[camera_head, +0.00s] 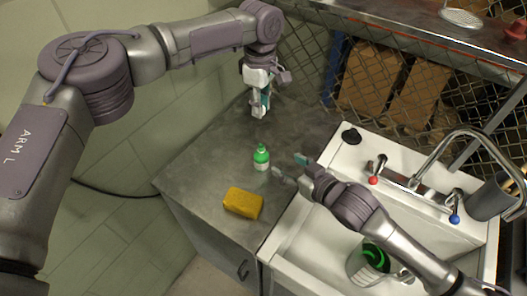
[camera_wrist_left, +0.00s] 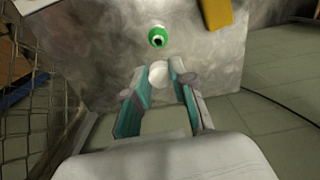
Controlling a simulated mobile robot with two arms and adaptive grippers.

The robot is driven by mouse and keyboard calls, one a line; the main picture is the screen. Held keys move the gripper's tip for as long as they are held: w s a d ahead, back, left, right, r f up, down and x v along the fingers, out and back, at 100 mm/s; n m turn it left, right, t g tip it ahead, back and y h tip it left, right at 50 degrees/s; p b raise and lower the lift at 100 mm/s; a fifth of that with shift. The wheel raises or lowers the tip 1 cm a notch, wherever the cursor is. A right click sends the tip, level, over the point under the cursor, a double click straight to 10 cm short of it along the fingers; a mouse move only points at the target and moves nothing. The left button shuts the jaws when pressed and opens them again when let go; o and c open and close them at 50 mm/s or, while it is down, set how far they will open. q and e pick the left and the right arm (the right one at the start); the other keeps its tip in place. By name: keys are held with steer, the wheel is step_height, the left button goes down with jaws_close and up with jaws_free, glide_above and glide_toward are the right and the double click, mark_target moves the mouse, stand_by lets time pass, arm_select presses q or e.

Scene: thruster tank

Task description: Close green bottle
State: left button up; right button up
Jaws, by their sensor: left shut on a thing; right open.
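The green bottle (camera_head: 261,159) with a white label stands upright on the grey metal counter. In the left wrist view the bottle (camera_wrist_left: 157,38) is seen from above, with a dark spot at the middle of its top that looks like an open mouth. My left gripper (camera_head: 260,112) is above the counter, behind the bottle and apart from it. It is shut on a small round white thing, which looks like a cap (camera_wrist_left: 159,73), held between its fingertips. My right gripper (camera_head: 288,166) is open and empty, low beside the bottle on its right.
A yellow sponge (camera_head: 243,203) lies on the counter (camera_head: 200,170) in front of the bottle. A white sink (camera_head: 300,235) with a tap (camera_head: 430,150) is at the right, with a glass jar (camera_head: 367,264) in it. A wire mesh fence stands behind. The counter's back part is clear.

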arm_select(q)
steer(key=f+b, duration=0.6)
steer(key=f, duration=0.1)
steer(key=shift+w+b, duration=0.3)
arm_select(e)
glide_toward(263, 152)
steer(key=f, duration=0.1)
steer(key=s+d+f, duration=0.1)
steer(key=s+f, duration=0.1)
steer(key=f, duration=0.1)
steer(key=shift+d+f, duration=0.1)
steer(key=shift+d, duration=0.25)
steer(key=shift+s, duration=0.1)
arm_select(q)
steer(key=shift+r, duration=0.1)
arm_select(e)
steer(key=w+a, duration=0.2)
steer(key=w, duration=0.1)
steer(key=w+a, duration=0.2)
steer(key=w, duration=0.1)
steer(key=w+a, duration=0.3)
steer(key=w, duration=0.1)
steer(key=shift+w+a+f, duration=0.2)
steer(key=shift+w, duration=0.25)
